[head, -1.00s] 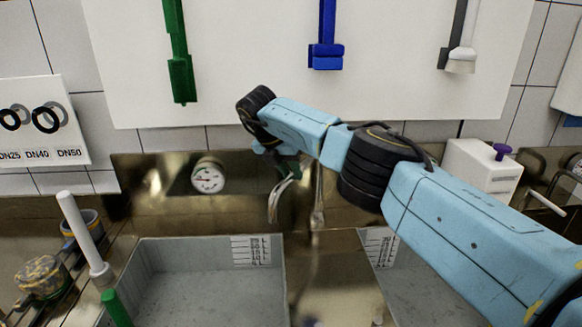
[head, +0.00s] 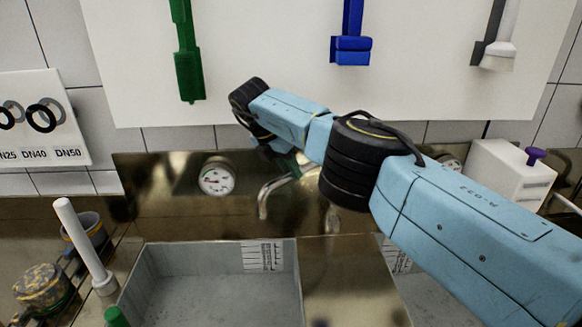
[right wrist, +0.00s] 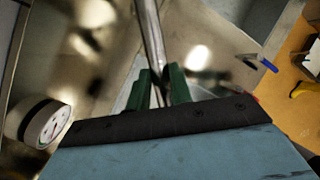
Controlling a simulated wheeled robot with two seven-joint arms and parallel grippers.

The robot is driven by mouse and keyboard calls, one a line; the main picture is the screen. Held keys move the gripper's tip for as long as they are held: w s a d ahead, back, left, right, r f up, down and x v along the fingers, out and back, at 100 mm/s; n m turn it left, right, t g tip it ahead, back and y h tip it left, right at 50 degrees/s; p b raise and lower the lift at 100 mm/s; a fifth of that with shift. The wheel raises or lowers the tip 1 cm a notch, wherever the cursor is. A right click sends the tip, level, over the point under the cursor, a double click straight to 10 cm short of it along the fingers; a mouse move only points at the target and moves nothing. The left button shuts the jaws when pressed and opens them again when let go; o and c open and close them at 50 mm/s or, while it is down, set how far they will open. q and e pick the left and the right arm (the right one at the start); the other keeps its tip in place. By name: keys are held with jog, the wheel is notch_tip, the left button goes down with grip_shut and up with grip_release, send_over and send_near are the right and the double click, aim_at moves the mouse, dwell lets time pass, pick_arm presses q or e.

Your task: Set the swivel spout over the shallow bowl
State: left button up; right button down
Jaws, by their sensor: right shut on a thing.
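The metal swivel spout (head: 264,200) is a curved pipe in front of the brass back panel. Its lower end hangs near the back edge of the left grey basin (head: 143,277). My right gripper (head: 293,168) reaches in from the right and is shut on the spout. In the right wrist view the green fingers (right wrist: 160,90) close around the shiny spout pipe (right wrist: 150,35). A second grey basin (head: 440,295) lies to the right, mostly behind my arm. I cannot tell from these views which basin is shallower. My left gripper is not in view.
A dial gauge (head: 216,178) sits left of the spout. A white rod (head: 82,240) stands left of the left basin, with a green handle (head: 117,317) near it. A white box with a purple knob (head: 535,155) is at right. Tools hang above.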

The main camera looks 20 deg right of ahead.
jog(key=c, duration=1.3)
grip_release()
jog(key=shift+d, duration=0.1)
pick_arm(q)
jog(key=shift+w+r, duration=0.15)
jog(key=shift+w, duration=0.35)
pick_arm(e)
jog(key=shift+o, duration=0.2)
jog(key=shift+r, duration=0.1)
